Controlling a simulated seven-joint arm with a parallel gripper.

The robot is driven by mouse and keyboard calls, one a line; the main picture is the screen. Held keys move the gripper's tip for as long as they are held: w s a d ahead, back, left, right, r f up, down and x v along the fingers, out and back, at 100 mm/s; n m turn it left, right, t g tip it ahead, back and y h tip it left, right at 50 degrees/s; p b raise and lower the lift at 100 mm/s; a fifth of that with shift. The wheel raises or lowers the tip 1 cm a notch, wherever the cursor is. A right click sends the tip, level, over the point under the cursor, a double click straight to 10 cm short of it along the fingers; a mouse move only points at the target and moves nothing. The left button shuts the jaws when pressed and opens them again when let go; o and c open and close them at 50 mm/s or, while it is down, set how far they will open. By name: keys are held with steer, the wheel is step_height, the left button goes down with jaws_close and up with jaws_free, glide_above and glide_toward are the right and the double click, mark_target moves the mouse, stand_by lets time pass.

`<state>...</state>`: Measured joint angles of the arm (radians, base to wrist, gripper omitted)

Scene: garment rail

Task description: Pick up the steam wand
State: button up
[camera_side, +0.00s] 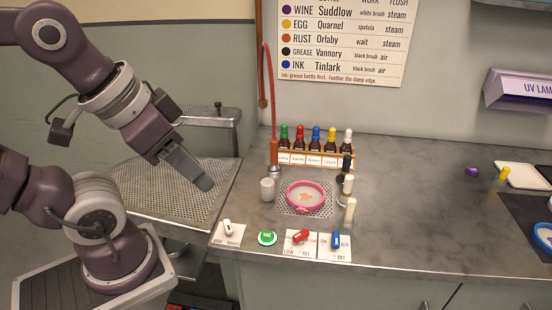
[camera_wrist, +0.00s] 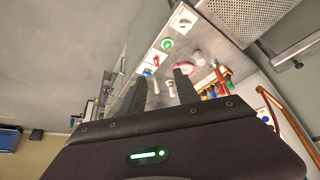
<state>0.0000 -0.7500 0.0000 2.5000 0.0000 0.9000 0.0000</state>
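The likely steam wand is an orange-red handle (camera_side: 274,151) on a red hose (camera_side: 270,85). It stands upright at the back of the counter, left of the bottle rack, and its lower end is partly hidden. In the wrist view a red hose (camera_wrist: 270,108) shows at the right; I cannot clearly tell the handle there. My gripper (camera_side: 208,187) is above the left perforated board, left of the wand and apart from it. In the wrist view my gripper (camera_wrist: 160,77) has its two fingers spread with nothing between them.
A rack of dropper bottles (camera_side: 315,157) stands right of the wand. A white cup (camera_side: 267,189) and a pink hoop (camera_side: 306,196) are in front. Several brushes stand to the right. Switches and a green button (camera_side: 267,238) line the front edge. The counter's right middle is clear.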

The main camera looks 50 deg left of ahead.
stand_by(0.3)
steer(key=shift+o, duration=1.1)
